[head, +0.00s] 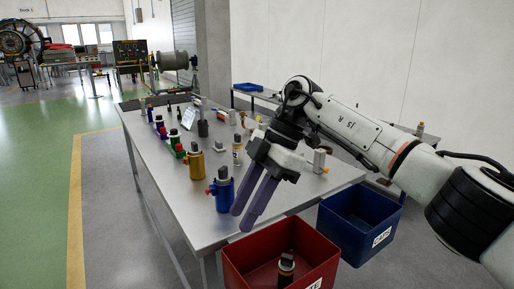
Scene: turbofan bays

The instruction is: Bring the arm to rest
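My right arm comes in from the right, over the near end of the grey table (190,222). My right gripper (243,217) points down and to the left, with its long purple-grey fingers apart and nothing between them. Its fingertips show just right of a blue canister (223,192) with a red knob and dark top; I cannot tell how far above the table they are. My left arm and gripper are not in view.
A red bin (240,272) holding a dark-topped item (286,268) and a blue bin (335,232) stand at the table's near end. A yellow canister (196,170) and several smaller parts stand on the table. Green and grey floor lies open at left.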

